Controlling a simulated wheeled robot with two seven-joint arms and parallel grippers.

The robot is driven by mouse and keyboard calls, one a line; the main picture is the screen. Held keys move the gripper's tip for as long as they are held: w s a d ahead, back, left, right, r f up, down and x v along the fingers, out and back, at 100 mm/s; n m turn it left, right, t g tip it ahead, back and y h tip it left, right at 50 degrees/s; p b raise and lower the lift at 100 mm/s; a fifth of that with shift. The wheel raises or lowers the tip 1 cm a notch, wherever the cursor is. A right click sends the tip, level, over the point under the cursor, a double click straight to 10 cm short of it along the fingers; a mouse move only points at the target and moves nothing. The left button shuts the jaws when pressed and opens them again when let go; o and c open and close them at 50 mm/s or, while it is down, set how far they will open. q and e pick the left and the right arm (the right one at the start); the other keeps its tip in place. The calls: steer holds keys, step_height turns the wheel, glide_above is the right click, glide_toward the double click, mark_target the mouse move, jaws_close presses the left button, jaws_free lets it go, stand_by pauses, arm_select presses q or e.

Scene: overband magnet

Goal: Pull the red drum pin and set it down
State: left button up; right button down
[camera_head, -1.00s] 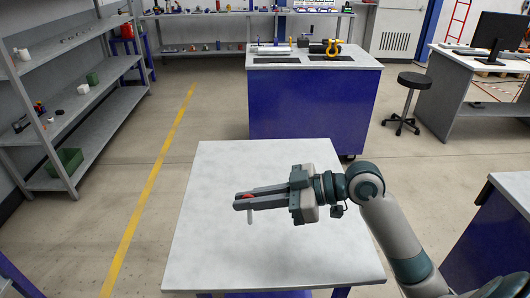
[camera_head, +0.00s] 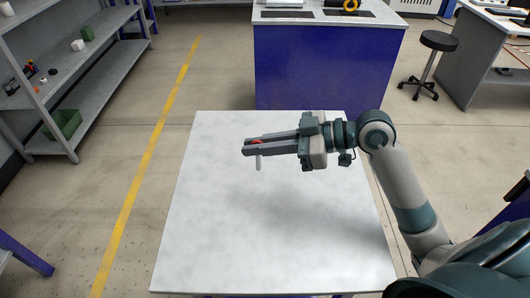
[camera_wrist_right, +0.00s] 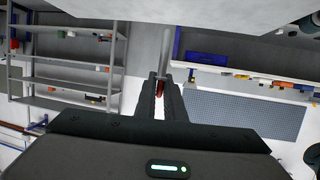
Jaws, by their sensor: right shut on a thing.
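My right gripper (camera_head: 250,148) reaches in from the right above the white table (camera_head: 270,230) and is shut on the red drum pin (camera_head: 257,141). The pin's red head shows between the fingertips, and its grey shank hangs down below them, upright. In the right wrist view the fingers (camera_wrist_right: 160,82) close on the red part of the pin (camera_wrist_right: 160,88), with the grey shank extending up in the picture. I cannot tell the exact gap between shank tip and table. My left gripper is not in view.
The white tabletop is bare around and in front of the gripper. A blue workbench (camera_head: 325,68) with a yellow item (camera_head: 350,5) on top stands behind it. Shelves (camera_head: 100,90) with small items are at the left, and a black stool (camera_head: 436,42) is at the right.

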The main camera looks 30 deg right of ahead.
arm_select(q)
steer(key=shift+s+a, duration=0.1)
arm_select(e)
steer(key=shift+w+a+r, duration=0.1)
